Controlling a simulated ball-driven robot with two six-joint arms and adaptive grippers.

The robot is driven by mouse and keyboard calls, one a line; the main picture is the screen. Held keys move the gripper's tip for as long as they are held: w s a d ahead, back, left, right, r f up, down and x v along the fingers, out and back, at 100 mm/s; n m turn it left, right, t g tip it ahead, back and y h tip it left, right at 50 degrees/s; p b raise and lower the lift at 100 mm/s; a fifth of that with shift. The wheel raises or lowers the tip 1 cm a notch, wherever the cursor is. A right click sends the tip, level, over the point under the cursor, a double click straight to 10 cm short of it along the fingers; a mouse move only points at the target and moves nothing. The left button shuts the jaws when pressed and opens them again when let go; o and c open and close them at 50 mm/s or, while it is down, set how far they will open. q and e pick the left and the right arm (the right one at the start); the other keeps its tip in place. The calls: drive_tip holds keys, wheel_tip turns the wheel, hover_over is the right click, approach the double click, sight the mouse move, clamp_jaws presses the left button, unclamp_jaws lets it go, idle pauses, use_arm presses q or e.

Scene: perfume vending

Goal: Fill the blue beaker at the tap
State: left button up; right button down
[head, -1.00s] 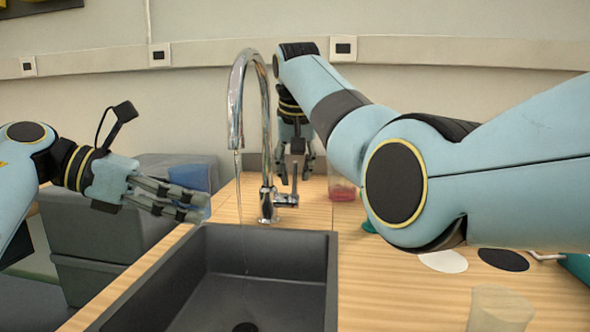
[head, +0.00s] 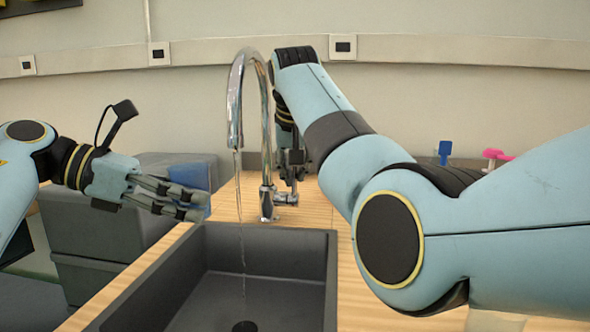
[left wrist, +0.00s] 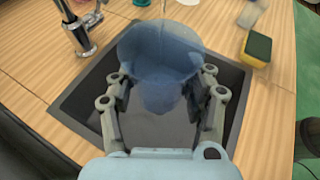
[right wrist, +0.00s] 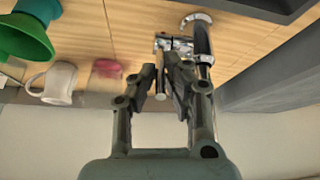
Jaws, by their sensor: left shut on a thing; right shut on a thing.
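The blue beaker (left wrist: 160,60) is a translucent vessel held between the fingers of my left gripper (left wrist: 160,100). In the head view, the left gripper (head: 185,203) holds the beaker (head: 190,176) left of the tap (head: 262,120). A thin water stream (head: 241,200) falls from the spout toward the sink (head: 200,290), and the beaker appears left of it. In the left wrist view a stream shows at the beaker's far rim; whether it enters is unclear. My right gripper (right wrist: 160,80) is shut on the tap lever (right wrist: 160,102); in the head view it is partly hidden behind the tap.
A yellow and dark sponge (left wrist: 257,47) lies beside the sink. A green funnel-like object (right wrist: 25,38), a white mug (right wrist: 55,84) and a pink item (right wrist: 106,68) stand near the tap. Grey bins (head: 110,215) are left of the counter. My right arm covers much of the counter.

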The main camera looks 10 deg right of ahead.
drive_tip(key=shift+r, duration=0.1)
drive_tip(key=c, duration=1.4)
unclamp_jaws()
drive_tip(key=shift+w+a, duration=0.1)
drive_tip(key=shift+a, duration=0.05)
wheel_tip(320, 180, up, 10)
drive_tip(key=shift+f, duration=0.1)
